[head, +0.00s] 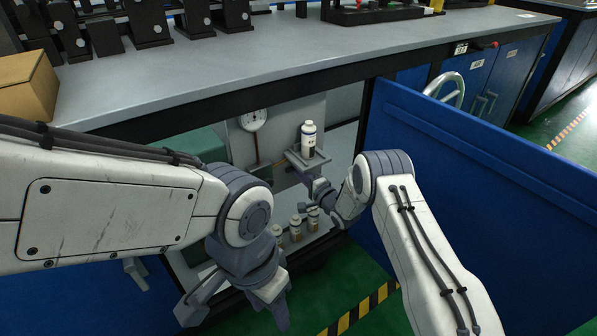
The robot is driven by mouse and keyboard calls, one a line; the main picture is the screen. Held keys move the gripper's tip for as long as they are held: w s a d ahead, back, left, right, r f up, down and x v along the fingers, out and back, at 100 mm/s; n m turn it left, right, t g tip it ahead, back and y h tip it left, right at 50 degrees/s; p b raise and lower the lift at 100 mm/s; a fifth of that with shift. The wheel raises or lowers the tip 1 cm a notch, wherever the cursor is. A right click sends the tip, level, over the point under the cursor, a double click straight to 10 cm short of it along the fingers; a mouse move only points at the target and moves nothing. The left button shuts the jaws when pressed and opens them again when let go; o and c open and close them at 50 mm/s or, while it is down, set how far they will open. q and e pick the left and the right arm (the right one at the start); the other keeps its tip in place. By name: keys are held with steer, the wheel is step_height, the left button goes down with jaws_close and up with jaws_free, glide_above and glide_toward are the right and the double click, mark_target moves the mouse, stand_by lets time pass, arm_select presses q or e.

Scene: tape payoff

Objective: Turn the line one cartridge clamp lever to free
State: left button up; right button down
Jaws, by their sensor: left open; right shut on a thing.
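A white cartridge (308,139) with a dark label stands upright on a small grey bracket (303,161) inside the open cabinet. My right gripper (312,197) is just below the bracket, pointing left. It is shut on a small part there that appears to be the clamp lever; the fingers and wrist hide most of it, so its angle cannot be told. My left gripper (235,312) is open and empty, low in front of the cabinet and apart from the cartridge.
Several small bottles (295,228) stand on the cabinet's lower shelf near my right gripper. A round gauge (253,120) is behind. The open blue door (480,150) bounds the right side. The grey worktop (200,70) overhangs above. A cardboard box (28,85) sits at its left.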

steer(key=shift+w+d, duration=0.1)
steer(key=shift+d, duration=0.1)
steer(key=c, duration=0.8)
jaws_free()
steer(key=p+v, duration=0.4)
steer(key=v, duration=0.6)
steer(key=shift+s, duration=0.3)
